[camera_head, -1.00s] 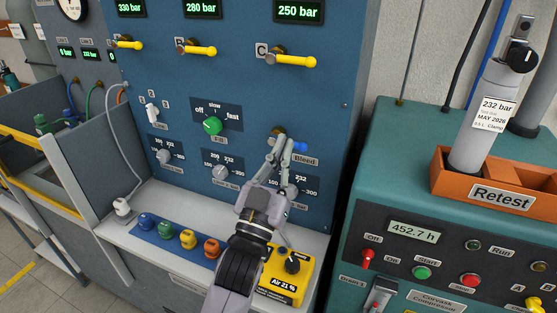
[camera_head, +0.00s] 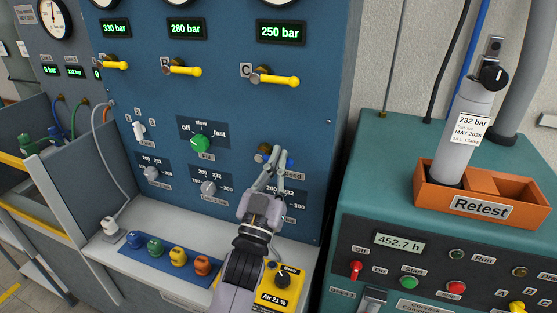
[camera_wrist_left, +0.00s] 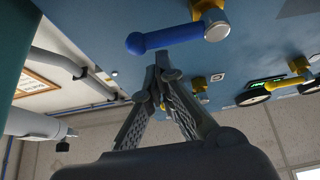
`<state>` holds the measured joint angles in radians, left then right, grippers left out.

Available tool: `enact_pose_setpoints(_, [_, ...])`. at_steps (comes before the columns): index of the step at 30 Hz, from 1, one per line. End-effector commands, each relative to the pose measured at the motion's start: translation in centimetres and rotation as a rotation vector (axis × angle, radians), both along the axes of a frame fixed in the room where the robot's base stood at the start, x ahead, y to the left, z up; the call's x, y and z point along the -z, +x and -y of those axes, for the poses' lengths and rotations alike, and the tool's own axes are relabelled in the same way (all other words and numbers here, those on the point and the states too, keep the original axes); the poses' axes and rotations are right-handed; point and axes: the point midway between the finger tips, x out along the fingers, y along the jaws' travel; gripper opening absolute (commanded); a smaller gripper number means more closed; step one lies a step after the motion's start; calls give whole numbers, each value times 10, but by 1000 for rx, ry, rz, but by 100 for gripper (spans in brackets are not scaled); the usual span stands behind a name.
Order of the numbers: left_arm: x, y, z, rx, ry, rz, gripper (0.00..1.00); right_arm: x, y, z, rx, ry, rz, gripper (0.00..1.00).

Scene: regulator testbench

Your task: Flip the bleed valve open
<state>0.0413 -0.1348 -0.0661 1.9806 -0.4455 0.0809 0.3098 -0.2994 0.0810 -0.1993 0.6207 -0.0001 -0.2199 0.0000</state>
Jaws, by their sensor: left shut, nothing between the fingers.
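The bleed valve is on the blue panel, right of the green Fill knob. Its brass body (camera_head: 264,150) and a bit of its blue lever (camera_head: 290,161) show beside my left gripper (camera_head: 276,152), which hides the rest. In the left wrist view the blue lever (camera_wrist_left: 165,38) reaches left from the silver-capped hub (camera_wrist_left: 216,30). The tips of my left gripper (camera_wrist_left: 163,62) are shut and empty, close to the lever near its middle. I cannot tell whether they touch it. My right gripper is not in view.
Yellow valve levers (camera_head: 276,80) stick out higher on the panel. The Fill knob (camera_head: 201,143) is to the left. A yellow Air 21 % box (camera_head: 283,283) stands on the ledge beside my left arm. The green compressor (camera_head: 345,215) is at the right.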

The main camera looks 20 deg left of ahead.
Motion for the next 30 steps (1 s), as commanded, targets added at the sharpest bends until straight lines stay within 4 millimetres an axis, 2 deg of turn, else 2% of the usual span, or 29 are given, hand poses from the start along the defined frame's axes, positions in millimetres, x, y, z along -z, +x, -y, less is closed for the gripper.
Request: enact_pose_setpoints(30, [13, 0, 3, 0, 216, 5, 0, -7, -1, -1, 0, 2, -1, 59])
